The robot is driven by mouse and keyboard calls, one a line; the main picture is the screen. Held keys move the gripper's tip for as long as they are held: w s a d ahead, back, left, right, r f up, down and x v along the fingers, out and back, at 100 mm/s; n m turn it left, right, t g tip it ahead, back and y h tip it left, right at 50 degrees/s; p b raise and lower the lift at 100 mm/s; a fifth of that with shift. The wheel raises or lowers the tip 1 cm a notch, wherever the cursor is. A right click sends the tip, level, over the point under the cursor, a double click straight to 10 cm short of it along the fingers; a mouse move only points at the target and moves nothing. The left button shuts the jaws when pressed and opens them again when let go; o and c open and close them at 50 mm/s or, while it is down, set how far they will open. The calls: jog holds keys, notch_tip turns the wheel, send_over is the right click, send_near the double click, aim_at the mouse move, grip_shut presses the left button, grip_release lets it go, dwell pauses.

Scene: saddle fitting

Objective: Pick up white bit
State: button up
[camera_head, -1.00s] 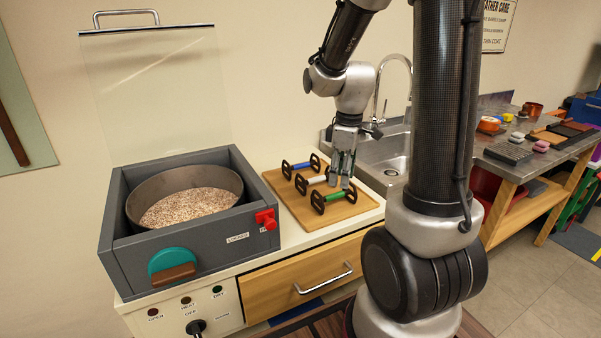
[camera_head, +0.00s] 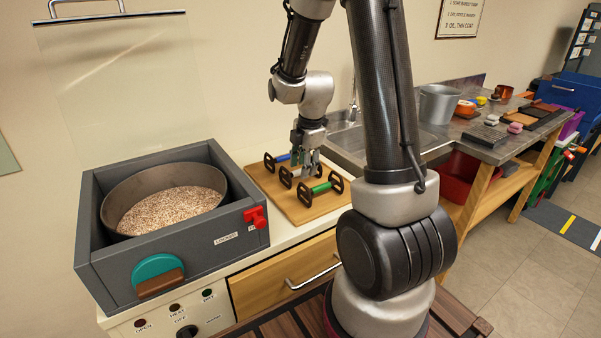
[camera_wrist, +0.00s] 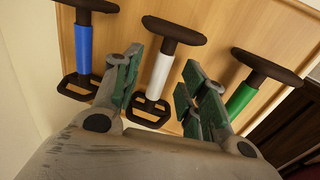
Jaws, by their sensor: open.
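The white bit (camera_wrist: 158,75) has a white middle bar with dark end pieces. In the wrist view it lies between the two fingers of my gripper (camera_wrist: 160,88), which is open with a finger on each side. I cannot tell whether a finger touches it. In the head view my gripper (camera_head: 306,160) is over the wooden board (camera_head: 305,213), and the white bit (camera_head: 293,174) is partly hidden behind the fingers. The blue bit (camera_wrist: 84,48) is left of the fingers and the green bit (camera_wrist: 241,98) is right of them.
A grey box with a round pan of grain (camera_head: 172,207) stands left of the board. A sink (camera_head: 350,146) is behind and right of it. A drawer (camera_head: 275,283) is below the board. A workbench (camera_head: 480,142) with several small items is at the right.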

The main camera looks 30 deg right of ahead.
jog(key=shift+w+f, duration=0.15)
jog(key=shift+f, duration=0.7)
grip_shut()
